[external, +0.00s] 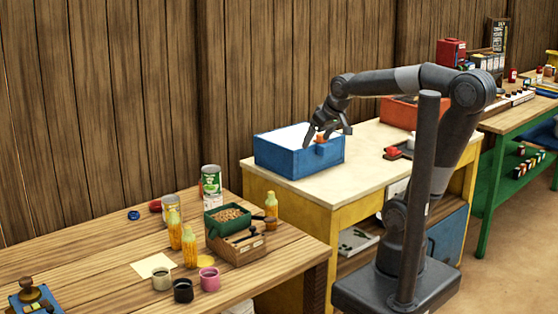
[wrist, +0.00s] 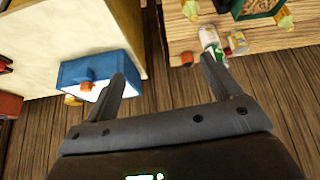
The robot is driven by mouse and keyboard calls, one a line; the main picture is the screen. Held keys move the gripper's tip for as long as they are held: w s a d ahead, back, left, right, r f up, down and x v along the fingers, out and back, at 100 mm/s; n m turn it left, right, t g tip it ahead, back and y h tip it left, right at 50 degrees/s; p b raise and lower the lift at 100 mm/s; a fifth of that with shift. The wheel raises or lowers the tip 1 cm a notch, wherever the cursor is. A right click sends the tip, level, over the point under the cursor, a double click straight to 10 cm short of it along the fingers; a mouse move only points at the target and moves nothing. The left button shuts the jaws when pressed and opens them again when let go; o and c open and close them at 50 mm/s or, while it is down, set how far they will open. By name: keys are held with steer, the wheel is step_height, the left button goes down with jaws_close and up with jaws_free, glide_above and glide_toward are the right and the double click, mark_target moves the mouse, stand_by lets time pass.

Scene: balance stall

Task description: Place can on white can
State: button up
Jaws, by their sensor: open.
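A green-and-white can (external: 211,182) stands upright at the back edge of the wooden table; it also shows in the wrist view (wrist: 209,36). A paler can (external: 171,207) stands to its left, partly hidden by a yellow bottle-like item; it also shows in the wrist view (wrist: 238,43). I cannot tell for sure which is the white can. My gripper (external: 328,134) is open and empty, above or beside the blue box, apart from both cans.
A gap separates the tables.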

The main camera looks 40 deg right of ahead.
steer(key=s+d+f+m, duration=0.1)
steer(key=s+d+f, duration=0.1)
steer(key=s, duration=0.8)
steer(key=shift+d+f, duration=0.3)
steer(key=shift+d, duration=0.15)
